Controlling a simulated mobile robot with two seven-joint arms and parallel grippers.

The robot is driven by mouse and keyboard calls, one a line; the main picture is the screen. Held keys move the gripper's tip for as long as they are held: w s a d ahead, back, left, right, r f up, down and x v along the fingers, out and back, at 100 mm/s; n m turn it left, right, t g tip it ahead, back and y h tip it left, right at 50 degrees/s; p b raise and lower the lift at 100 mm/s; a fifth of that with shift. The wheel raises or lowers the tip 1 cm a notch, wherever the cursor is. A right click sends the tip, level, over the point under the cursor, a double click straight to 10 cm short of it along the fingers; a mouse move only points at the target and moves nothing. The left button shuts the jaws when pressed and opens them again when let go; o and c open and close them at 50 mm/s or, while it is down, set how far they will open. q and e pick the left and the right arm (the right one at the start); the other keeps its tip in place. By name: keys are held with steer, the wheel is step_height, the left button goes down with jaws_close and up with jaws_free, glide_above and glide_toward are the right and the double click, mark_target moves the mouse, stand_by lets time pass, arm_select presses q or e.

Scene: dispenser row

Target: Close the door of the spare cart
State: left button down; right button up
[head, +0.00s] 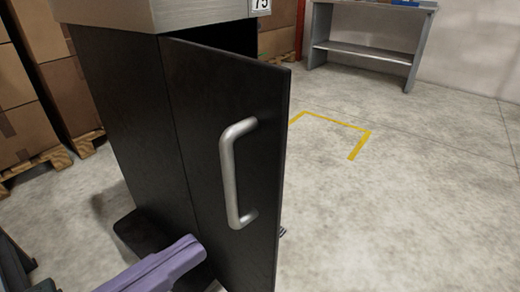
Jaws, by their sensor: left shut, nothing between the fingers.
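The spare cart (120,105) is a dark cabinet with a metal top, standing at left centre in the head view. Its black door (195,120) stands partly open, with a dark gap above its top edge. A silver bar handle (229,175) is on the door's outer face. My left gripper (192,254) comes in low from the left, purple, by the cart's lower side and the door's near lower edge. It is shut with nothing in it; its fingertips are not clearly visible, and I cannot tell whether it touches the door. My right gripper is not in view.
Stacked cardboard boxes (55,95) on wooden pallets stand at the left. A grey metal bench (365,50) stands at the back by the wall. Yellow tape (340,122) marks the floor behind the door. The concrete floor at right is clear.

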mark_target(276, 189)
arm_select(q)
steer(key=b+x, duration=0.2)
steer(key=x, duration=0.8)
